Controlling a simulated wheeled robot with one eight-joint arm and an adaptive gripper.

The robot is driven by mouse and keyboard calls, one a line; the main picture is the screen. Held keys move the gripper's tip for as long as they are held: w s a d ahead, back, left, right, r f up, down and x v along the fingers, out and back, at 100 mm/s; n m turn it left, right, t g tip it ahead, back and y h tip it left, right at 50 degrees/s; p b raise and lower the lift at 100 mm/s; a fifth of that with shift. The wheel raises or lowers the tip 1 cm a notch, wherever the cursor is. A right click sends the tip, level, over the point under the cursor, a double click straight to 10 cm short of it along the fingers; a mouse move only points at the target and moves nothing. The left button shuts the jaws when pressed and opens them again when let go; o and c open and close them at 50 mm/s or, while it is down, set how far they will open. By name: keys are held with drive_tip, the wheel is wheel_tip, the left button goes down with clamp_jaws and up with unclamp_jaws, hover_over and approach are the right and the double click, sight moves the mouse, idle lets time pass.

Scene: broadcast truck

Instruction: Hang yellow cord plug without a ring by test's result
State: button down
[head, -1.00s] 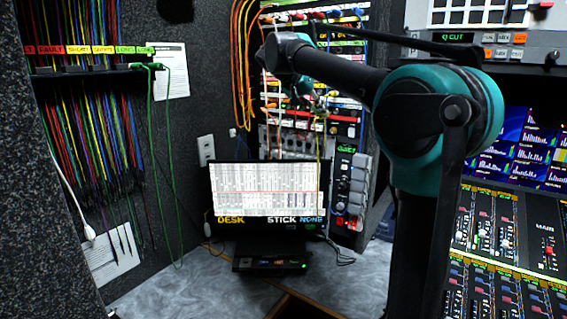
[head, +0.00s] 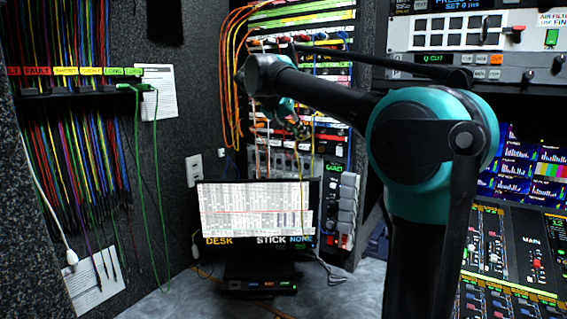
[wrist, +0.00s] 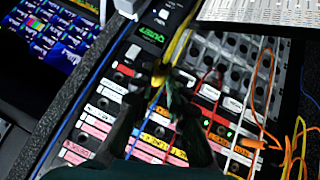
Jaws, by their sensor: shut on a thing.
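My gripper (wrist: 162,88) is shut on the yellow cord plug (wrist: 158,76) in the wrist view, in front of the patch panel. The yellow cord (wrist: 183,32) runs up from the fingers. In the head view the gripper is small and dark in front of the panel, and the yellow cord (head: 299,168) hangs below it. The left wall has a hanging rack (head: 50,94) with several cords under red, yellow and green labels; FAULT and LONG are readable. A monitor (head: 256,210) shows a table with a red line, above the words DESK, STICK and NONE.
Orange cords (head: 234,60) loop beside the patch panel (head: 300,95). Green cords (head: 138,190) hang from the rack's right end. A small box (head: 258,286) with lit displays sits below the monitor. A mixing desk (head: 515,250) stands at right. Paper sheets are on the left wall.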

drive_tip(key=s+a+r+n+t+y, duration=0.1)
drive_tip(key=s+a+n+y, duration=0.25)
drive_tip(key=a, duration=0.65)
drive_tip(key=s+a+r+n+y, duration=0.15)
drive_tip(key=s+a+y, duration=0.3)
drive_tip(key=a, duration=0.55)
drive_tip(key=s+a+r+n+t+y, duration=0.1)
drive_tip(key=s+a+n+y, duration=0.25)
drive_tip(key=a, duration=0.65)
drive_tip(key=s+a+r+n+g+y, duration=0.4)
drive_tip(key=s+a+r+g+y, duration=0.3)
drive_tip(key=s+a+r, duration=0.9)
drive_tip(key=s+a+g, duration=0.1)
drive_tip(key=a, duration=0.2)
drive_tip(key=shift+s+a, duration=0.2)
drive_tip(key=shift+a, duration=0.1)
drive_tip(key=w+a+f, duration=0.2)
drive_tip(key=w+a, duration=0.2)
drive_tip(key=a, duration=0.2)
drive_tip(key=shift+w+a+f, duration=0.15)
drive_tip(key=shift+a+f, duration=0.05)
drive_tip(key=shift+f, duration=0.2)
drive_tip(key=shift+f, duration=0.2)
